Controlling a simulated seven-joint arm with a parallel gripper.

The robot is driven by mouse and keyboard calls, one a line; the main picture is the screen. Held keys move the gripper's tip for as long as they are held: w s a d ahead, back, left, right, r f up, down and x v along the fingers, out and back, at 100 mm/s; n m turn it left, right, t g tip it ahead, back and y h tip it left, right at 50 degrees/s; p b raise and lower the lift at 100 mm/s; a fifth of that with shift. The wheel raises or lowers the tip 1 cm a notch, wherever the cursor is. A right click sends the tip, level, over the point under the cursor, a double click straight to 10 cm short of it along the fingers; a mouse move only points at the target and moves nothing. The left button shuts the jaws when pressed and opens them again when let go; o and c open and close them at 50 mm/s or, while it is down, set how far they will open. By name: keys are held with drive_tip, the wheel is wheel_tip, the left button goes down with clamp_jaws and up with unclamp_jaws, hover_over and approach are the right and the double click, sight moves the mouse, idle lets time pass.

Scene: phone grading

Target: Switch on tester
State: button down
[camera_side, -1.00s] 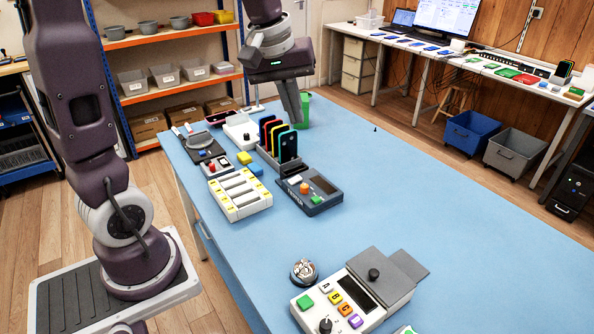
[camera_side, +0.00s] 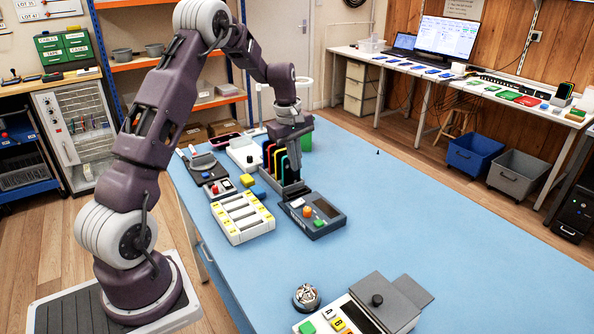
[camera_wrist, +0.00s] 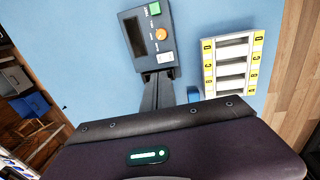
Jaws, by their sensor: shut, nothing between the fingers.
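The dark grey tester (camera_side: 326,209) lies on the blue table, with a dark screen, an orange button (camera_side: 307,211) and a green button (camera_side: 319,223). In the wrist view the tester (camera_wrist: 127,22) is at top centre, with its orange button (camera_wrist: 161,34) and green button (camera_wrist: 154,9) on its right side. My gripper (camera_side: 294,178) is shut and empty, pointing down behind the tester, beside the phone rack. In the wrist view its fingertips (camera_wrist: 157,73) appear just below the tester's near edge. I cannot tell whether they touch it.
A rack of coloured phones (camera_side: 273,160) stands directly by my gripper. A white slotted tray (camera_side: 243,217) labelled in yellow sits left of the tester. A button box (camera_side: 345,318) is at the front. The table right of the tester is clear.

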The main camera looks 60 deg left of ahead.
sight(301, 200)
drive_tip(key=f, duration=0.3)
drive_tip(key=w+f, duration=0.1)
drive_tip(key=f, duration=0.7)
drive_tip(key=shift+w+f, duration=0.15)
drive_tip(key=shift+w, duration=0.15)
drive_tip(key=shift+f, duration=0.1)
drive_tip(key=shift+w+f, duration=0.1)
drive_tip(key=shift+f, duration=0.05)
drive_tip(key=shift+s, duration=0.9)
